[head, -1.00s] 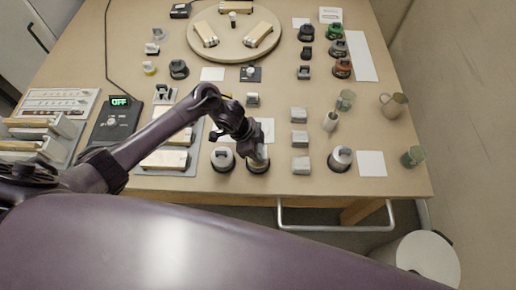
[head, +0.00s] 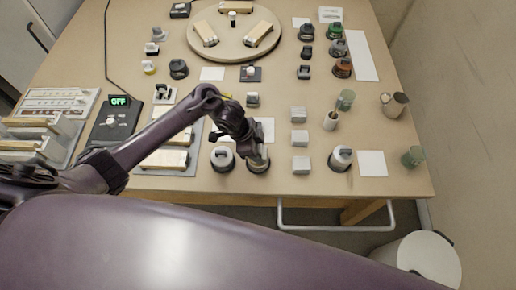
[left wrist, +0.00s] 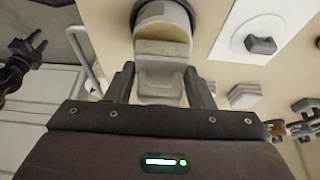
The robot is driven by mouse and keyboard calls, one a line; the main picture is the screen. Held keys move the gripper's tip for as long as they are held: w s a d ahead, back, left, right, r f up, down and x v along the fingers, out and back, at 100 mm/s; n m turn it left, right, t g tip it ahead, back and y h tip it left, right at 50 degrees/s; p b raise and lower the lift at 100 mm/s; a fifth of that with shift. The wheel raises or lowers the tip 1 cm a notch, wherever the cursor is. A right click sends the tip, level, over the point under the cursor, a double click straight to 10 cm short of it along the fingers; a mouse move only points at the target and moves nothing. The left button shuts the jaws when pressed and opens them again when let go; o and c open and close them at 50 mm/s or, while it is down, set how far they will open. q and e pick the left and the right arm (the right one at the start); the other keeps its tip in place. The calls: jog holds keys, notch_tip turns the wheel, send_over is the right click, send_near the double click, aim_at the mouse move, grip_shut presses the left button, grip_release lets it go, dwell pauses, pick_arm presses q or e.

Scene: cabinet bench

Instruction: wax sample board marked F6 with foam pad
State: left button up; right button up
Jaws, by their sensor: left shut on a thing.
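Sample boards lie on a tray (head: 190,168) behind my left arm, on a round turntable (head: 235,50) and on a rack at the left. I cannot read F6 on any. A dark gripper-like part, likely my right gripper (left wrist: 35,45), shows at the wrist view's left edge.
Grey blocks (head: 300,140) stand in a column to the right, with another tin (head: 341,158) beyond. Cups (head: 412,157) stand near the right edge. A control box (head: 115,122) reads OFF.

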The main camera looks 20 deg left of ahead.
pick_arm(q)
jog(key=shift+f+b, duration=0.3)
jog(key=shift+f, duration=0.2)
dwell(0.3)
dwell(0.5)
jog(key=shift+s, duration=0.1)
dwell(0.7)
notch_tip(320, 180, up, 7)
jog(key=p, duration=0.8)
dwell(0.4)
dwell(0.4)
